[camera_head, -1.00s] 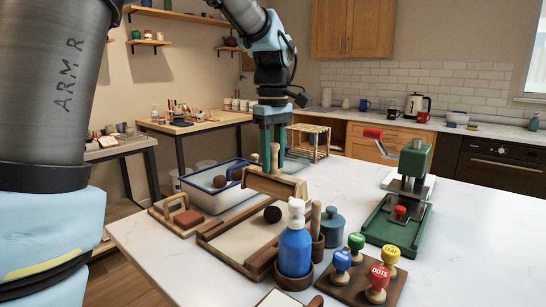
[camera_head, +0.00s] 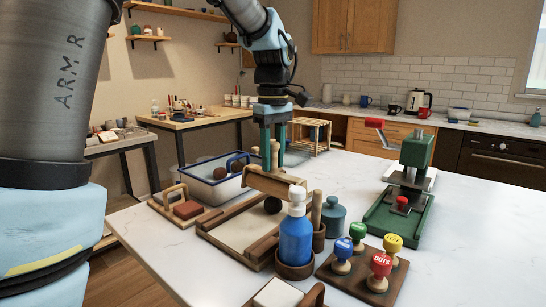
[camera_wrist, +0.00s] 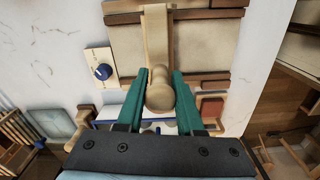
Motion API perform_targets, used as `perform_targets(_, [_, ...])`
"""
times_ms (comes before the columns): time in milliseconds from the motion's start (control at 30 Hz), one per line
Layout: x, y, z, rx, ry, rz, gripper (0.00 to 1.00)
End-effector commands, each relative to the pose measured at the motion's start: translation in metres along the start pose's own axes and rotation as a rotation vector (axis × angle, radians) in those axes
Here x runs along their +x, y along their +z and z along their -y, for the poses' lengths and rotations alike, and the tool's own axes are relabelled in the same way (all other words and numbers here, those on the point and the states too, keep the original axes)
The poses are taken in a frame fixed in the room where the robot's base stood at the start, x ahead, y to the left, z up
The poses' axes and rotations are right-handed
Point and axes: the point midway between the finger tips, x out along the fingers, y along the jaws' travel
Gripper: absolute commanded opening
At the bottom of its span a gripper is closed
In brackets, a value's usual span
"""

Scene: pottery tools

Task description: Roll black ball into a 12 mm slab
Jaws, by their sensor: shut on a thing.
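My gripper (camera_head: 272,150) is shut on the upright wooden knob handle (camera_wrist: 160,92) of a pale wooden roller tool (camera_head: 275,183). The green fingers flank the knob in the wrist view. The tool is above the rear part of a wood-framed board with a pale cloth surface (camera_head: 240,228). The black ball (camera_head: 272,205) sits on that surface, just in front of and partly under the tool, still round. I cannot tell whether the tool touches it. The ball is hidden in the wrist view, where the board (camera_wrist: 205,50) shows at the top.
A white tub with blue rim (camera_head: 212,190) holding dark balls stands behind left. A blue bottle (camera_head: 296,235), blue jar (camera_head: 333,215) and stamps on a wooden block (camera_head: 365,270) stand in front and right. A green press (camera_head: 405,190) is farther right. The table's right front is clear.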

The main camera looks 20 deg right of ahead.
Motion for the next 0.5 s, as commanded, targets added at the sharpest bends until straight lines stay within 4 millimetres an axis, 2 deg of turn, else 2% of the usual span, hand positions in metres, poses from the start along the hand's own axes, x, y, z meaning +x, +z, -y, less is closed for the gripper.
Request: perform_targets(500, [0.0102, -0.0001, -0.0002, 0.000, 0.001, 0.000, 0.00])
